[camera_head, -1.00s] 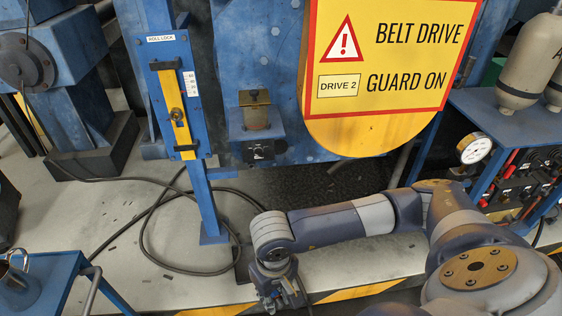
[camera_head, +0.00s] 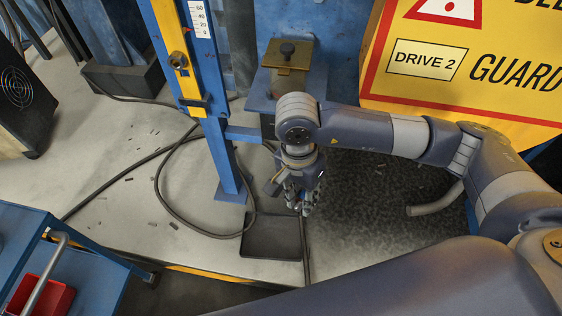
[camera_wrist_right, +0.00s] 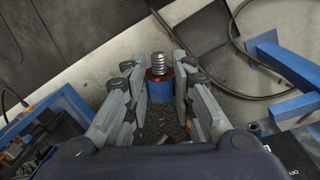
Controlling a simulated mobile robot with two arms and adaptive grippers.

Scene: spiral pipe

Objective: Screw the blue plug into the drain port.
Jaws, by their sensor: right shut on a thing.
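My right gripper (camera_head: 303,205) hangs above the floor, in front of the blue box with a brass top. In the right wrist view it is shut on the blue plug (camera_wrist_right: 160,90), which sits between the finger pads (camera_wrist_right: 158,95). The plug has a blue body, an orange-brown ring and a bare silver thread that points away from the gripper. I cannot make out the drain port in either view. My left gripper is not in view.
A black tray (camera_head: 272,252) lies on the floor below the right gripper. The blue box (camera_head: 262,98) and a blue post (camera_head: 225,160) stand close behind and left. A black cable (camera_head: 160,190) loops over the floor. A blue cart (camera_head: 75,280) stands front left.

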